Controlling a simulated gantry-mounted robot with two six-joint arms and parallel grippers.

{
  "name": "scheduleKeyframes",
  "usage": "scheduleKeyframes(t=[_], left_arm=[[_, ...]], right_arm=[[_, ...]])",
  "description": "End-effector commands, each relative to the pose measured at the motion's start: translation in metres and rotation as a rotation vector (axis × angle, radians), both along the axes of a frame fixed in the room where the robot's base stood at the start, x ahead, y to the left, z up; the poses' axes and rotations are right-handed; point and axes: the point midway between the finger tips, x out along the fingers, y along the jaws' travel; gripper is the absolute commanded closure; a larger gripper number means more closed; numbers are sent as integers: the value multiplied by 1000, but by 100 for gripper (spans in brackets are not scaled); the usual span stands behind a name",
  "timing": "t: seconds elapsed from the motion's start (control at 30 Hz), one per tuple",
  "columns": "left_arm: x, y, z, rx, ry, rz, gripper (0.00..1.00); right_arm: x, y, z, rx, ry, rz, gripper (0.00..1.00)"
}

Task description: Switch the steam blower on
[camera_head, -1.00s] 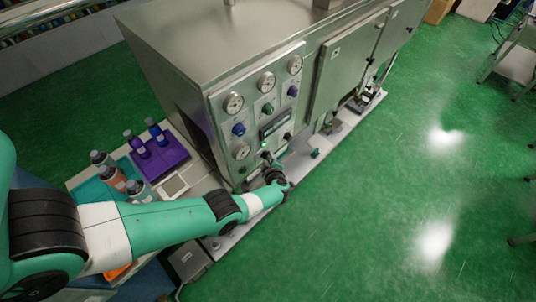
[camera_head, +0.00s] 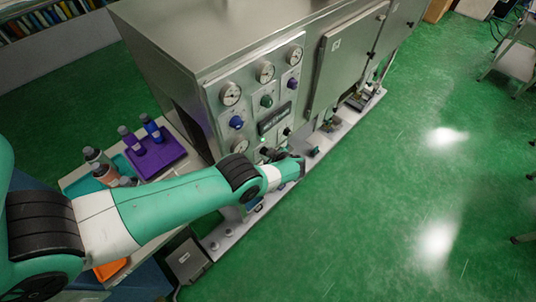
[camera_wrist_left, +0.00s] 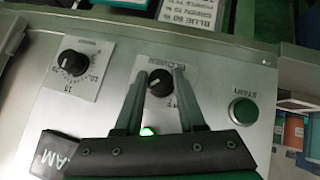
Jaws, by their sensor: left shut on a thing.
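The blower switch (camera_wrist_left: 160,86) is a black rotary knob on a pale plate in the steel control panel (camera_head: 215,108). In the left wrist view its plate carries lettering that looks like "BLOWER", and the pointer line's exact position is hard to read. My left gripper (camera_wrist_left: 161,80) has one finger on each side of this knob and is shut on it. In the head view the left gripper (camera_head: 274,154) is at the lower part of the panel, and the knob in it is hidden. A small green lamp (camera_wrist_left: 147,131) glows beside the fingers. My right gripper does not show.
A scaled black knob (camera_wrist_left: 75,64) and a green START button (camera_wrist_left: 243,111) flank the switch. Several gauges (camera_head: 230,93) sit higher on the panel. Bottles stand in a purple tray (camera_head: 180,152) at the left. Green floor (camera_head: 400,190) is open at the right.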

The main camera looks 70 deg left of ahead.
Motion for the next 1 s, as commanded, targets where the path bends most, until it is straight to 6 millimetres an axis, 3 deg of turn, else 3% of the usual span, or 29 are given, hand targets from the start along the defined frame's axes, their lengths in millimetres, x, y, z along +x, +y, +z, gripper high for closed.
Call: scheduleKeyframes(t=[0.2,0.23,0.4,0.73,1.0], left_arm=[[0,0,-1,-2,0,-1,100],[0,0,-1,-2,0,-1,57],[0,0,-1,-1,0,0,31],[0,-3,5,0,0,-1,31],[3,-43,49,0,2,-6,31]], right_arm=[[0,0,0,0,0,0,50],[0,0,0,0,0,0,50],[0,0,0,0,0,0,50],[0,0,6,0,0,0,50],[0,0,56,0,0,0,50]])
